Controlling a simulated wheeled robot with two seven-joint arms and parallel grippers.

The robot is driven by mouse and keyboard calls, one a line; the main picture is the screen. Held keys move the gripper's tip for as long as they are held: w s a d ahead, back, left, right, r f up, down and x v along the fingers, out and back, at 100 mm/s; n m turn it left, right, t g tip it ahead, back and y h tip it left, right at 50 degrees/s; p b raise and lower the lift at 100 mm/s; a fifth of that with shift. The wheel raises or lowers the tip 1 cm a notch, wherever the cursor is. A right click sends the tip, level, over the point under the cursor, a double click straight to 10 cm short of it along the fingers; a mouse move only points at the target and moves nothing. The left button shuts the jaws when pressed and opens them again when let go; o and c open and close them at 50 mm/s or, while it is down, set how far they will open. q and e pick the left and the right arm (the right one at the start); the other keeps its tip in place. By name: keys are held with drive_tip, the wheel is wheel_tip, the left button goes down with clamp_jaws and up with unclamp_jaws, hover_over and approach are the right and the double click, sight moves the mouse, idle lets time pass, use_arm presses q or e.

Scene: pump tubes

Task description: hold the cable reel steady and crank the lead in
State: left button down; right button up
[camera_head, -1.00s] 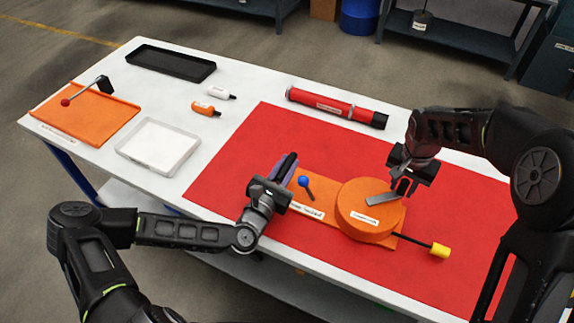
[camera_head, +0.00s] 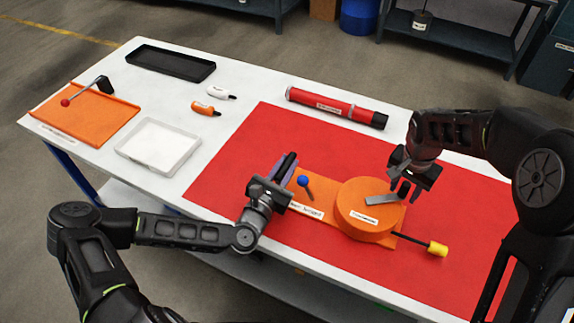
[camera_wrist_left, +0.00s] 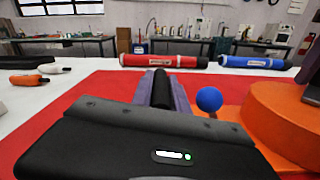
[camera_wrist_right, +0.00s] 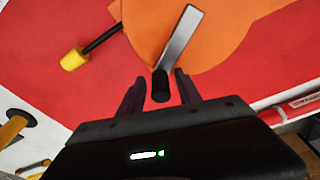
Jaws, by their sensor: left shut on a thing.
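The cable reel is an orange drum (camera_head: 352,213) on a flat orange base (camera_head: 322,184) over the red mat. A grey crank arm (camera_head: 381,200) lies on the drum, with a black knob (camera_wrist_right: 161,86) at its end. The black lead ends in a yellow plug (camera_head: 437,249) at the drum's right front. My left gripper (camera_head: 284,170) is shut on a black handle (camera_wrist_left: 161,86) at the base's left end. My right gripper (camera_wrist_right: 160,75) is open; in the right wrist view the knob appears between its fingers, with gaps on both sides.
A blue ball on a stem (camera_head: 303,181) stands between my left gripper and the drum. A red cylinder (camera_head: 336,107) lies behind. A white tray (camera_head: 120,154), black tray (camera_head: 134,58), orange tray (camera_head: 130,116) and two small bottles occupy the left. The mat's back middle is clear.

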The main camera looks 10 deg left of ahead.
drive_tip(key=o, duration=0.4)
drive_tip(key=shift+w, duration=0.1)
drive_tip(key=shift+r, duration=0.1)
drive_tip(key=shift+s+a+r, duration=0.1)
drive_tip(key=shift+s+r, duration=0.05)
drive_tip(key=shift+r, duration=1)
drive_tip(key=shift+s+a+r, duration=0.1)
drive_tip(key=shift+s+r, duration=0.05)
drive_tip(key=shift+r, duration=0.95)
drive_tip(key=shift+s+a+r, duration=0.1)
drive_tip(key=shift+s+r, duration=0.05)
drive_tip(key=shift+r, duration=1)
drive_tip(key=shift+c, duration=0.2)
